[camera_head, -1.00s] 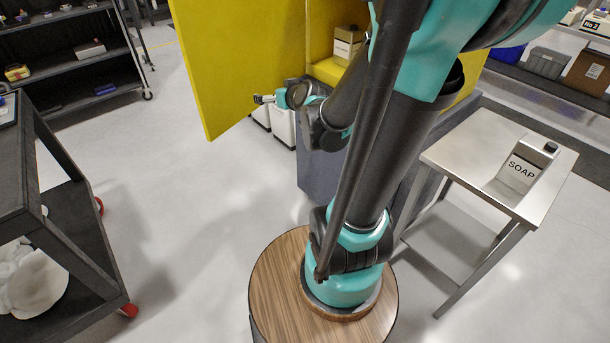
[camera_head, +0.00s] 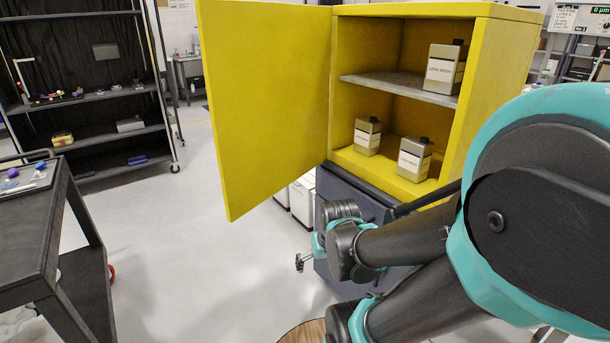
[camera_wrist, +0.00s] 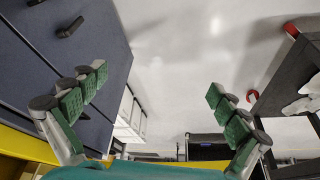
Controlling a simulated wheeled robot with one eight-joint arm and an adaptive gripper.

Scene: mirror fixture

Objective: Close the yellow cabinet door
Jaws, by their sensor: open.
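The yellow cabinet (camera_head: 490,85) stands at the centre right in the head view. Its yellow door (camera_head: 265,100) stands wide open, swung out to the left, with its broad face towards me. My gripper (camera_head: 302,262) is low in front of the cabinet, below and to the right of the door's lower corner, apart from the door in the picture. In the wrist view my gripper (camera_wrist: 156,82) has its green-padded fingers wide apart with nothing between them. A yellow strip of the cabinet (camera_wrist: 25,145) shows at the lower left there.
Bottles (camera_head: 445,68) stand on the cabinet's shelf and floor. A dark blue lower cabinet (camera_head: 345,190) is beneath it, with white containers (camera_head: 302,198) beside it. A black cart (camera_head: 30,235) is at left, and a dark shelf rack (camera_head: 90,97) behind. The floor between is clear.

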